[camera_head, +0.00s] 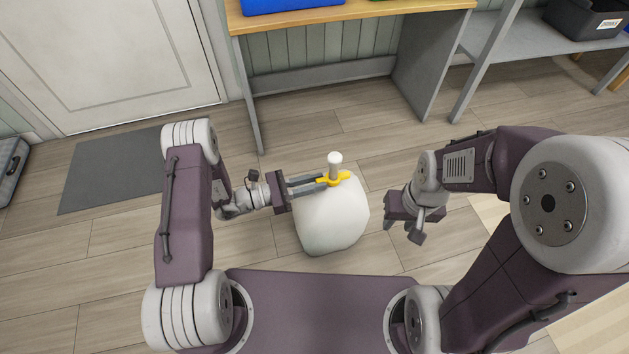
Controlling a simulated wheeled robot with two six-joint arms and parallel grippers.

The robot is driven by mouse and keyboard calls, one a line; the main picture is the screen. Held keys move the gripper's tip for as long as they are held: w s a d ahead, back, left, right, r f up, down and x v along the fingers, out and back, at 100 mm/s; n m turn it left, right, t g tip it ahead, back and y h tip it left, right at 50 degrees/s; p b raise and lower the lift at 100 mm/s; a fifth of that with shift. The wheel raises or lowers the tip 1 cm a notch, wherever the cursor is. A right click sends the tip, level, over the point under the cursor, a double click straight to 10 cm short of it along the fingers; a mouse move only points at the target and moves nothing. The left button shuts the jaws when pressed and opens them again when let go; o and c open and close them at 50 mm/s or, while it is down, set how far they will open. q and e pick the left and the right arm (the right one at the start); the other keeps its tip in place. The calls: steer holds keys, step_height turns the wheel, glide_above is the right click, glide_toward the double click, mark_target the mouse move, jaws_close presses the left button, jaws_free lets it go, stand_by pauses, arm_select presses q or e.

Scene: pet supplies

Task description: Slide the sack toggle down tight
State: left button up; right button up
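A white, rounded sack (331,222) stands on the floor in front of me. Its narrow white neck (335,160) sticks up at the top. A yellow toggle (333,180) sits around the base of the neck, close to the sack's body, with wings to both sides. My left gripper (321,183) comes in from the left over the sack. Its fingers are close together with the toggle's left wing between their tips, and it looks shut on it. My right gripper (402,232) is right of the sack, apart from it, open and empty, with its fingers pointing down.
A wooden-topped bench (340,13) with grey legs stands behind the sack. A grey shelf (530,45) at the upper right carries a dark bin (585,18). A grey mat (120,172) lies by the door (100,70). The floor around the sack is clear.

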arm_select(q)
steer(key=shift+o, duration=1.3)
steer(key=shift+a, duration=0.2)
steer(key=p+v, duration=0.4)
steer(key=v, duration=0.4)
steer(key=shift+a, duration=0.35)
steer(key=shift+s+d+r, duration=0.1)
steer(key=shift+s, duration=0.1)
